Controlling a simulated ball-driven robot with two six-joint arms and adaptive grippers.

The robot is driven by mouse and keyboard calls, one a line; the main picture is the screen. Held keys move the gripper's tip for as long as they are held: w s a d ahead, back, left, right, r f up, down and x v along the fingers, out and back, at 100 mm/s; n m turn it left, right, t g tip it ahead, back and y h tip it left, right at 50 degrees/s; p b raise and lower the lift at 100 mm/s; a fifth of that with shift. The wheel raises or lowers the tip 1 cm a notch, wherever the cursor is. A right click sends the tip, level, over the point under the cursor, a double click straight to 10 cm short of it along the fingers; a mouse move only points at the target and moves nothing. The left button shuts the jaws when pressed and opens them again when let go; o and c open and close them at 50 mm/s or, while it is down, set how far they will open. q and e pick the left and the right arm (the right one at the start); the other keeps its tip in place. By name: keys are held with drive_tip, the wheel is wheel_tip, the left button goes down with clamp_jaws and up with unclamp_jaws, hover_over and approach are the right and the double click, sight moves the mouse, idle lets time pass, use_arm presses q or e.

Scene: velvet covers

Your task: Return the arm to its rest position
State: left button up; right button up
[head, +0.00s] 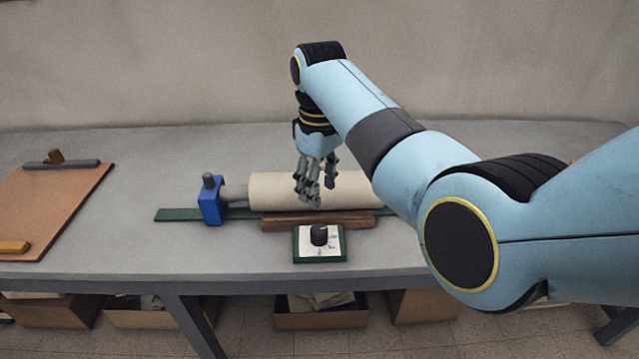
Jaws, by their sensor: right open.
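My right arm comes in from the right and reaches over the grey table (120,252). My right gripper (315,200) points down with its fingers apart and nothing between them. It hangs in front of or just above a cream roll (275,190); I cannot tell whether it touches it. Below the fingers is a small dark knob (319,234) on a white and green pad (334,250). The gripper is apart from the knob. My left gripper is not in view.
The roll lies with a blue block (210,202) at its left end, on a green strip (176,214). A brown bar (290,222) lies before it. An orange-brown board (45,205) lies at the left. Boxes (320,314) stand under the table. The table between board and block is clear.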

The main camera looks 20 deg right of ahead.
drive_tip(key=shift+f, duration=0.1)
drive_tip(key=s+d+f+m+g+b, duration=0.1)
drive_tip(key=s+d+f+g+b, duration=0.2)
drive_tip(key=s+f, duration=1.35)
drive_tip(key=s+d+f+g+b, duration=0.2)
drive_tip(key=s+d+f+b, duration=0.15)
drive_tip(key=s+f, duration=1.25)
drive_tip(key=s+d+f+m+t+b, duration=0.1)
drive_tip(key=s+d+f, duration=0.2)
drive_tip(key=s+f, duration=0.35)
drive_tip(key=s+d+f+m+t+h+b, duration=0.15)
drive_tip(key=s+f, duration=0.25)
drive_tip(key=s, duration=0.6)
drive_tip(key=s+d+f+m+y+b, duration=0.1)
drive_tip(key=s+d+f, duration=0.3)
drive_tip(key=s, duration=0.5)
drive_tip(key=w+t, duration=0.1)
drive_tip(key=w+f+m+t, duration=0.1)
drive_tip(key=w, duration=0.1)
drive_tip(key=w+t, duration=0.1)
drive_tip(key=shift+w+a+f+m+p, duration=0.25)
drive_tip(key=shift+w+f+m+p, duration=0.05)
drive_tip(key=shift+w+m+p, duration=0.05)
